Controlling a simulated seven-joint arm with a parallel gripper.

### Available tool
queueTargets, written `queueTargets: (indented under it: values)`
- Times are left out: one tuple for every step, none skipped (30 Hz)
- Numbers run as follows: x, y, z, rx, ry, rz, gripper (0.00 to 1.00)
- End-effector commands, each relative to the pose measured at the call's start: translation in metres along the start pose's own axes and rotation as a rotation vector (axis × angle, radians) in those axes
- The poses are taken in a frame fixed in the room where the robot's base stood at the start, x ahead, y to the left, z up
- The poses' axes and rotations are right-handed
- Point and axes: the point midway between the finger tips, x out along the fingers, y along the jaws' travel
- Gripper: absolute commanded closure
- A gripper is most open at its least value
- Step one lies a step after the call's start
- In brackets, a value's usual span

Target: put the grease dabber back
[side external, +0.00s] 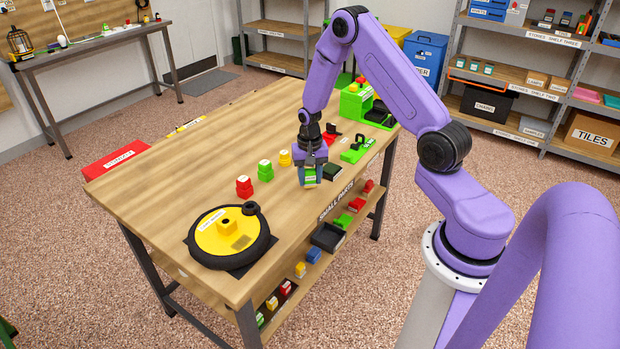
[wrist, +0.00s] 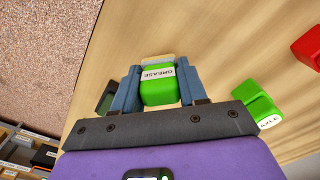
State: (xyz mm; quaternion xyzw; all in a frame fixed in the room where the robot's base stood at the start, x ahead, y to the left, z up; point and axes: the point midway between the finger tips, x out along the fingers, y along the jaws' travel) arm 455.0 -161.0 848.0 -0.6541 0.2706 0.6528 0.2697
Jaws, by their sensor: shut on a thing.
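The grease dabber is a green block with a white label reading GREASE, in the wrist view (wrist: 158,92); a pale part shows at its far end. My gripper (wrist: 158,88) is shut on it, one blue finger on each side. In the side external view, my gripper (side external: 309,170) points down near the front edge of the workbench (side external: 165,165), with the green dabber (side external: 310,180) at its fingertips. I cannot tell whether the dabber touches the bench top. A dark green tray-like piece (side external: 333,171) is just right of it.
A yellow disc with a black rim (side external: 228,238) lies at the bench's near end. Red (side external: 244,187), green (side external: 265,170) and yellow (side external: 285,158) blocks stand left of my gripper. A green labelled piece (side external: 354,152) and a green box (side external: 356,102) stand to the right.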

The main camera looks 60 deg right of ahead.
Motion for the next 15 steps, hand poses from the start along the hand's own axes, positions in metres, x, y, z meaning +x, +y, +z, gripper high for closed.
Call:
queueTargets:
  values:
    - [0.0047,0.0004,0.0004,0.000,-0.001,0.001,0.86]
    - [0.0062,0.0003,0.0003,0.000,0.000,0.000,0.86]
    - [0.0074,0.0002,0.0001,0.000,0.001,0.000,0.86]
    - [0.0078,0.0002,0.0000,0.000,0.001,-0.001,0.86]
    - [0.0079,0.0002,0.0000,0.000,0.001,-0.001,0.86]
    - [0.0078,0.0002,-0.0001,0.001,0.002,-0.001,0.86]
    - [0.0077,0.0001,-0.0001,0.001,0.002,-0.001,0.86]
    - [0.0076,0.0002,-0.0001,0.001,0.002,-0.001,0.86]
    - [0.0076,0.0002,-0.0001,0.001,0.001,-0.001,0.86]
    - [0.0076,0.0002,0.0000,0.001,0.001,-0.001,0.86]
    - [0.0077,0.0002,0.0000,0.001,0.001,-0.001,0.86]
    - [0.0084,0.0003,0.0001,0.001,0.001,0.000,0.86]
    - [0.0091,0.0003,0.0002,0.001,0.001,0.000,0.86]
    - [0.0100,0.0003,0.0003,0.001,0.000,0.000,0.86]
    - [0.0112,0.0003,0.0004,0.001,0.000,0.000,0.86]
